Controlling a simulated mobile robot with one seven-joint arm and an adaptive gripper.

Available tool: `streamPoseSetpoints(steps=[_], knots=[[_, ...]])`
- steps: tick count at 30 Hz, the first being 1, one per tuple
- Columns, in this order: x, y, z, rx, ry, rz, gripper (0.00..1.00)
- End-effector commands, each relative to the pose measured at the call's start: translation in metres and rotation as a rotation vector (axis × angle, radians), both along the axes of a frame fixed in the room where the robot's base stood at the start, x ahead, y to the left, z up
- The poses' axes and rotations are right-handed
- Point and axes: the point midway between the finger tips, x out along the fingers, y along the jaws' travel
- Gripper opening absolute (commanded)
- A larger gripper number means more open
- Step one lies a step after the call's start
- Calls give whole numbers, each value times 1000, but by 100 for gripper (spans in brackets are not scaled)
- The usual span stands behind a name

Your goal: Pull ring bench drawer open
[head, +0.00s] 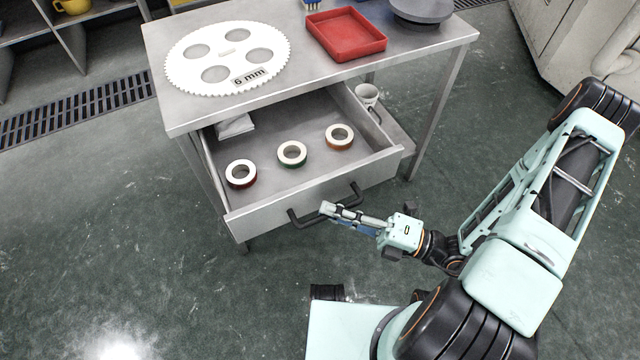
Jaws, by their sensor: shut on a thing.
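The ring bench drawer (312,193) is pulled well out from under the bench top. Inside it lie three tape-like rings: one with a red side (241,174), one with a green side (292,154) and one with an orange side (340,137). A folded white item (236,127) lies at its back left. The drawer's black bar handle (300,219) is on its front face. My gripper (330,209) is shut on the handle near its middle, reaching in from the right. The fingers hide part of the handle.
The bench top (310,75) carries a white toothed disc (228,57) marked "6 mm", a red tray (345,34) and a dark grey round piece (420,10). A white cup (367,95) stands on the lower shelf. The floor in front of the drawer is free on the left.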

Motion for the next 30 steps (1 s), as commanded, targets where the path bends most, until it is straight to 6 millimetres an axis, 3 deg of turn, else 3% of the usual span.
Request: streamPoseSetpoints(steps=[9,23,24,28,30], knots=[[-27,-17,0,0,-1,-1,0],[-30,-19,0,0,-2,-1,0],[-30,-19,0,0,-2,-1,13],[-30,-19,0,0,-1,-1,27],[-30,-19,0,0,-1,0,27]])
